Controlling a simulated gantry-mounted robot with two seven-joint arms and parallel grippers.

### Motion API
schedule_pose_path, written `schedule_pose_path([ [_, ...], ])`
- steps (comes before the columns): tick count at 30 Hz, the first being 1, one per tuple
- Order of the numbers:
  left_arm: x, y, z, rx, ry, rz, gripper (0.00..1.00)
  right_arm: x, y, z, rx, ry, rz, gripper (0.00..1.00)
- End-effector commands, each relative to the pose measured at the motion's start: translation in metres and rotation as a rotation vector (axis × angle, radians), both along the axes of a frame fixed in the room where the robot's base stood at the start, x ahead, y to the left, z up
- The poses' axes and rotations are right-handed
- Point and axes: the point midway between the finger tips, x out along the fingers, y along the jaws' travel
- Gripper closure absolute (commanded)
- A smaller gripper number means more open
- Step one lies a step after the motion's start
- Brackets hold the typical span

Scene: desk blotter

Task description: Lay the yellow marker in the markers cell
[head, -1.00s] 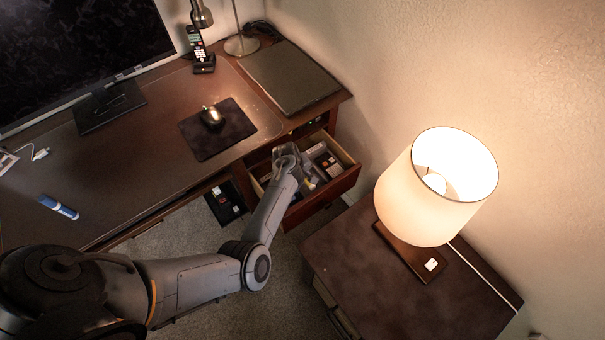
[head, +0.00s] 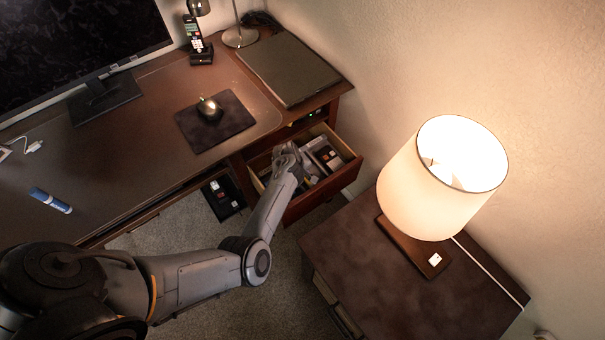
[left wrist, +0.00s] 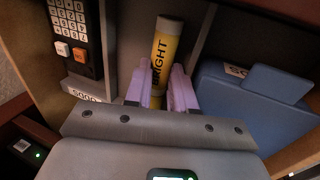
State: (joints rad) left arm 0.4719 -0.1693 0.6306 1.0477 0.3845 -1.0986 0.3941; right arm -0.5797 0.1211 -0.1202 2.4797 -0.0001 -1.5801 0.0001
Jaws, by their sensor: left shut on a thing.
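The yellow marker (left wrist: 166,48), with dark lettering, is between the two pale purple fingers of my left gripper (left wrist: 166,88) in the left wrist view. The gripper is shut on it. Its far end points away from the gripper, and its near end is hidden behind the gripper. The marker is over or in the middle cell of the open drawer (left wrist: 200,30); I cannot tell if it touches the floor. No label naming that cell can be read. In the head view my left gripper (head: 289,160) reaches into the drawer (head: 312,203). My right gripper is not in view.
A black keypad device (left wrist: 75,35) lies in the cell to the left, and a blue object (left wrist: 250,95) fills the one to the right. Thin dividers separate them. A blue marker (head: 50,200) lies on the desk. A lamp (head: 440,185) stands on the side table.

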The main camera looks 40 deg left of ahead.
Motion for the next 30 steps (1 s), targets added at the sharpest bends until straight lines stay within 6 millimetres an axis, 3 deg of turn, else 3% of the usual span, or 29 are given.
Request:
schedule_pose_path([
  [30,0.0,0.0,-0.014,0.0,0.0,0.001,1.0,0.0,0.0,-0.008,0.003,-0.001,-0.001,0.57],
])
